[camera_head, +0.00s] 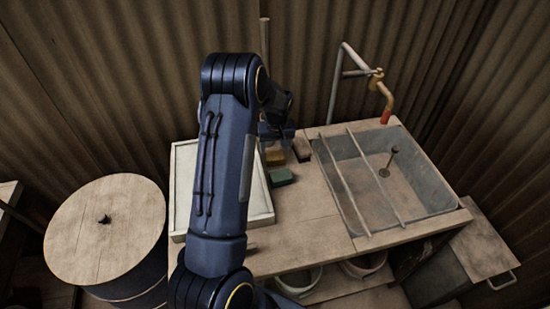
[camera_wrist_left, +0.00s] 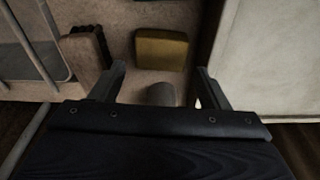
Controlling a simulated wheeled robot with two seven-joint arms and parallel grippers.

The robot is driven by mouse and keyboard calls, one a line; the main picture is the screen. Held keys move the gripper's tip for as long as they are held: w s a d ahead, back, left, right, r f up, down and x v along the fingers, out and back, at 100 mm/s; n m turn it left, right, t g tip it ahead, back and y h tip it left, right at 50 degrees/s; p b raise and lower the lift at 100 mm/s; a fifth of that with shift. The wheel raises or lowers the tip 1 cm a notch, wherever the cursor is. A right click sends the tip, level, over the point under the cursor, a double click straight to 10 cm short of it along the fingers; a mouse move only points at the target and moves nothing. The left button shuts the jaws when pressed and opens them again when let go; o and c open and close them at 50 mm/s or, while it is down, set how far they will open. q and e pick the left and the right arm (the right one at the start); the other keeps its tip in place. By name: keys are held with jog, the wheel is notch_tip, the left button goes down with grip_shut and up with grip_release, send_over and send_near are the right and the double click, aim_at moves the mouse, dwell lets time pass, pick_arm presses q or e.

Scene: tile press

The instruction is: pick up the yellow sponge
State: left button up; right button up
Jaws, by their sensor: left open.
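The yellow sponge (camera_head: 275,157) lies on the wooden counter between the pale tray and the sink. In the left wrist view the yellow sponge (camera_wrist_left: 162,50) lies beyond my fingertips, roughly centred between them. My left gripper (camera_head: 277,133) is near the sponge, at the back of the counter, partly hidden by my arm. In the left wrist view my left gripper (camera_wrist_left: 160,70) is open, and its fingers are apart from the sponge. My right gripper is not in view.
A dark brush (camera_wrist_left: 88,48) lies close beside the sponge, on the sink side. A green sponge (camera_head: 281,177) lies in front. The pale tray (camera_head: 262,209) is at left, the sink (camera_head: 437,190) at right. A short grey cylinder (camera_wrist_left: 160,94) shows between my fingers.

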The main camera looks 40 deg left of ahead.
aim_at(275, 155)
pick_arm(q)
jog(key=f, duration=0.2)
jog(key=f+p, duration=0.1)
jog(key=shift+a+f, duration=0.2)
jog(key=shift+f, duration=0.2)
jog(key=shift+w+f, duration=0.15)
jog(key=shift+f, duration=0.4)
jog(key=c, duration=0.6)
jog(key=shift+r, duration=0.1)
jog(key=shift+r, duration=0.45)
notch_tip(275, 155, up, 2)
jog(key=shift+r, duration=0.1)
jog(key=s+r+b, duration=0.1)
jog(key=s+r, duration=0.2)
jog(key=s, duration=0.1)
jog(key=s+d+r+b, duration=0.1)
jog(key=s+r, duration=0.2)
jog(key=s, duration=0.2)
jog(key=s+r+b, duration=0.1)
jog(key=s+r, duration=0.2)
jog(key=s, duration=0.2)
jog(key=shift+d+r, duration=0.4)
